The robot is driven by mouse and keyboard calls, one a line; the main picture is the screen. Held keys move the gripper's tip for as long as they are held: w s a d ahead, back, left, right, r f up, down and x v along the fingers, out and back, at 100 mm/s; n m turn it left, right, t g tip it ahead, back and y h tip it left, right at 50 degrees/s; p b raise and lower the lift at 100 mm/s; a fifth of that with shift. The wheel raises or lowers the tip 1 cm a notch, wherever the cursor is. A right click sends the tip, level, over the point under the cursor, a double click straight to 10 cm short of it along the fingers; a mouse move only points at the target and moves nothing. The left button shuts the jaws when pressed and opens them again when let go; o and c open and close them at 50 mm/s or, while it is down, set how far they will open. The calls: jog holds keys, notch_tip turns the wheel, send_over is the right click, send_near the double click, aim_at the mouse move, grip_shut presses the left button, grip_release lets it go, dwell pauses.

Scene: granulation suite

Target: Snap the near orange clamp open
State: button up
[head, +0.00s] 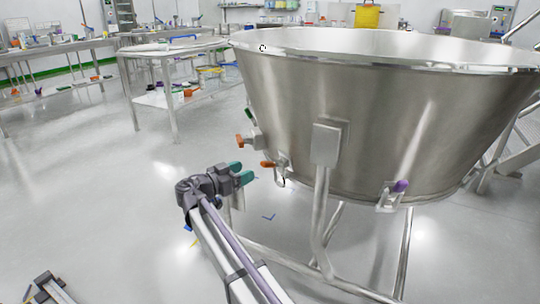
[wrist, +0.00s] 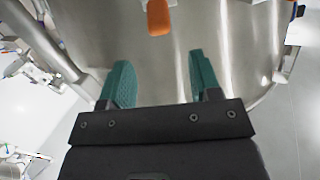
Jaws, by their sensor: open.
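The near orange clamp (head: 268,164) sits low on the left side of the large steel bowl (head: 350,110), its handle sticking out to the left. My gripper (head: 244,173), with teal fingers, is just left of and slightly below this clamp, apart from it. In the wrist view an orange handle (wrist: 158,17) shows at the top, ahead of and roughly between the two spread fingers (wrist: 159,70). The gripper is open and empty. A second orange clamp (head: 241,141) is farther back on the bowl's left edge.
A purple-handled clamp (head: 400,187) is on the bowl's right front, and a green handle (head: 249,113) is at its far left. A steel bracket and leg (head: 323,200) stand right of the near clamp.

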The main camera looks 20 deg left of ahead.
aim_at(262, 164)
jog(key=x, duration=1)
jog(key=shift+w+d, duration=0.1)
jog(key=shift+w, duration=0.05)
jog(key=shift+c, duration=0.3)
grip_shut()
